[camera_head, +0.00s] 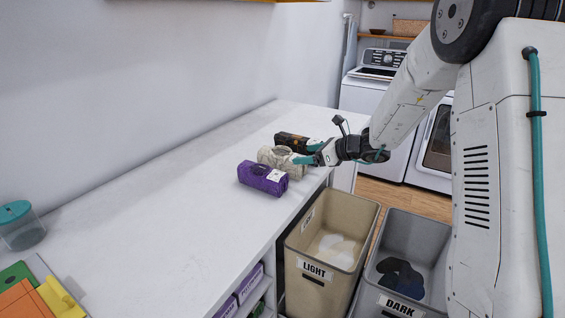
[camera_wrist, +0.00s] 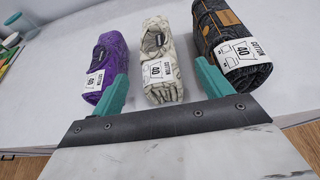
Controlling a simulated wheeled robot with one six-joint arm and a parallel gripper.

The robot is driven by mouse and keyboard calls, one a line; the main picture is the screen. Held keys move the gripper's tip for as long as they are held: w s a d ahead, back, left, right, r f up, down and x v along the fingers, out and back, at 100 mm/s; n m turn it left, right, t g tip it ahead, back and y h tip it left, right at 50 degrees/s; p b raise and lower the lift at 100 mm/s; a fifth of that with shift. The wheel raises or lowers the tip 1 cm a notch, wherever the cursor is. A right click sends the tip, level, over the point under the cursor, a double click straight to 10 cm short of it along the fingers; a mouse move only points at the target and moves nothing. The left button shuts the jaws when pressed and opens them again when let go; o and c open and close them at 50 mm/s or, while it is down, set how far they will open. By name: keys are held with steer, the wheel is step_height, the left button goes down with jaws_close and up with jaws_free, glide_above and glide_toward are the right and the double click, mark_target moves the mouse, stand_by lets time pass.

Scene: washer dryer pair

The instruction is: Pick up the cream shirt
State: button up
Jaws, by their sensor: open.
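The cream shirt (camera_head: 281,158) is a rolled bundle with a white care tag, lying on the white counter between a purple roll and a dark roll. It also shows in the wrist view (camera_wrist: 158,48), in the middle, its tagged end facing me. My gripper (camera_head: 308,159) is open at the counter's right edge, at the near end of the cream shirt. In the wrist view its teal fingers (camera_wrist: 163,85) are apart, one on each side of the shirt's tagged end. I cannot tell whether either finger touches the cloth.
The purple roll (camera_head: 262,178) and the dark denim roll (camera_head: 292,142) lie close on either side. A LIGHT bin (camera_head: 300,235) and a DARK bin (camera_head: 372,285) stand below the counter. A teal-lidded jar (camera_head: 20,226) stands far left. The counter's middle (camera_head: 180,220) is clear.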

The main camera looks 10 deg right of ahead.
mark_target(290, 155)
steer(key=x, duration=0.7)
steer(key=shift+s+f, duration=0.1)
steer(key=shift+f, duration=0.1)
steer(key=c, duration=1.2)
